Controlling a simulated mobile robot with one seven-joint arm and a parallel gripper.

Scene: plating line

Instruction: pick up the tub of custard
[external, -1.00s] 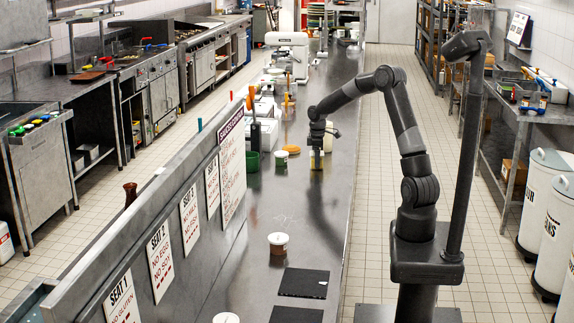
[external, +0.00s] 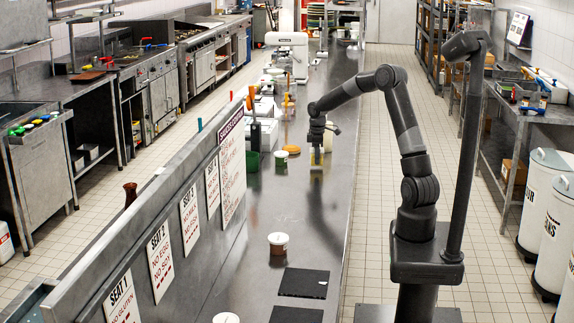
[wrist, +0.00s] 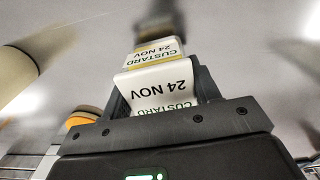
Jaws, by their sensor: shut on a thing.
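The custard tub (external: 316,158) is small and pale yellow, below my gripper (external: 317,146) over the long steel counter (external: 330,200). In the wrist view the tub (wrist: 158,80) shows a white label reading "CUSTARD 24 NOV", upside down. My gripper (wrist: 162,88) has a dark finger on each side of it and is shut on it. A second, smaller copy of the label shows just beyond, probably a reflection in the counter. The tub looks upright and at most slightly above the counter; its underside is hidden.
A white tub with a green band (external: 281,157), an orange disc (external: 291,150) and a green container (external: 252,161) stand left of the gripper. A brown tub with a white lid (external: 278,244) and a black mat (external: 303,283) are nearer. A partition with signs (external: 190,215) borders the left.

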